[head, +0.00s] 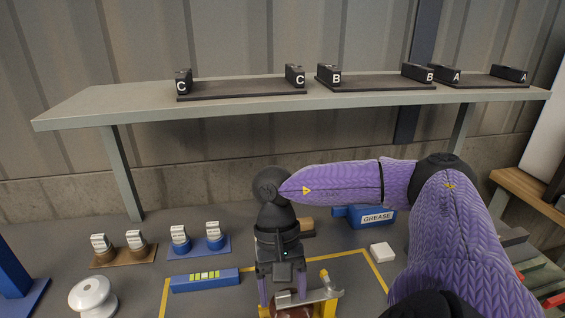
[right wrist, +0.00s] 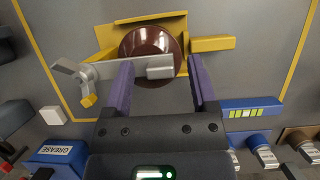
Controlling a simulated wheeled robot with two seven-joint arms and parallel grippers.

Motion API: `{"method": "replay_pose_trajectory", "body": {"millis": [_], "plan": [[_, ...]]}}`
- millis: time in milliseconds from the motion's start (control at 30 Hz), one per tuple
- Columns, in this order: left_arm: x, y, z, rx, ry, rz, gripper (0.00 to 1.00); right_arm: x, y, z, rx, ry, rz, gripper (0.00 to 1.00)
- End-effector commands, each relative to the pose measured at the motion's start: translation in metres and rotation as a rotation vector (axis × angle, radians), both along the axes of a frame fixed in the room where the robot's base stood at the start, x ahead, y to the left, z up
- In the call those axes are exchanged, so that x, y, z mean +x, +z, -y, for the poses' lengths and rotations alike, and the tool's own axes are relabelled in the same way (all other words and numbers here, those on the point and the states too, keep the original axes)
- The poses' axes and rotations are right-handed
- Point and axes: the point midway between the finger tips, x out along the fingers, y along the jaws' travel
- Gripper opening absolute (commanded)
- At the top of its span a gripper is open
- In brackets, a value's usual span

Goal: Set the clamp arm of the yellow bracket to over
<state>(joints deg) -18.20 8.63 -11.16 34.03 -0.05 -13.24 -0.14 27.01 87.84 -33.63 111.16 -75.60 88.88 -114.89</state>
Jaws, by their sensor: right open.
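The yellow bracket (right wrist: 165,22) is at the top of the right wrist view, with a brown round insulator (right wrist: 140,42) in it. Its silver clamp arm (right wrist: 108,70) runs from a hinge at the left across the insulator's near face to a flat end piece. In the head view the clamp arm (head: 315,296) shows at the bottom edge, and most of the bracket is cut off. My right gripper (right wrist: 160,60) is open, its purple fingers on either side of the arm's end piece. I cannot tell whether they touch it. My left gripper is out of view.
A blue block with yellow-green marks (head: 205,280) lies left of my right gripper. A blue GREASE container (head: 365,215) and a small white block (head: 382,252) are to the right. A white insulator (head: 92,296) stands at left. A shelf (head: 140,105) with lettered holders spans the back.

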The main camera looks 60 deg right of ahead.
Motion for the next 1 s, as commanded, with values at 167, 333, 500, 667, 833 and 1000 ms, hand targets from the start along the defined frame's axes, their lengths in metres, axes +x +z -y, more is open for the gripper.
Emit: {"method": "replay_pose_trajectory", "body": {"millis": [167,333,500,667,833,1000], "plan": [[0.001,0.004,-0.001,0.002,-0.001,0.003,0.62,0.005,0.014,0.003,0.001,-0.002,0.004,0.74],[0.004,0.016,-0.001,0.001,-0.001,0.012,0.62,0.017,0.056,0.015,0.004,-0.002,0.009,0.74],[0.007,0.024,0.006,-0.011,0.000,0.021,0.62,0.026,0.086,0.024,0.003,0.000,0.006,0.74],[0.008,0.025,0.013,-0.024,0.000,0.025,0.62,0.028,0.093,0.027,0.001,0.000,0.001,0.74],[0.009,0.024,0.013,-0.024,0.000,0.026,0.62,0.027,0.092,0.027,0.000,0.000,0.000,0.74],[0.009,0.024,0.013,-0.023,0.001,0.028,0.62,0.027,0.092,0.027,0.000,0.000,0.000,0.74]]}}
